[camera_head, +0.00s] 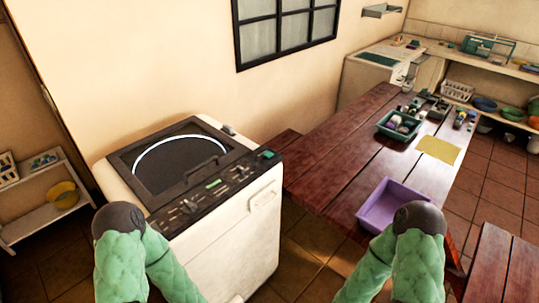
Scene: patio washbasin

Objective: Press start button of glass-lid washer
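The white washer (230,240) stands at centre left, with its dark glass lid (178,165) closed on top. A black control panel (212,187) runs along the front top edge, with several small knobs and buttons. A green button (267,154) sits at the panel's right end, and a small lit green display (213,183) is near its middle. The labels are too small to read, so I cannot tell which control is start. My green-sleeved arms show at the bottom left and bottom right; neither gripper is in view.
A dark red wooden table (335,150) stands right of the washer, with a purple basin (385,208), a green tray (386,128) and a yellow cloth (438,150). A bench (497,265) is at lower right. A white shelf (45,212) is at left. Tiled floor shows between washer and table.

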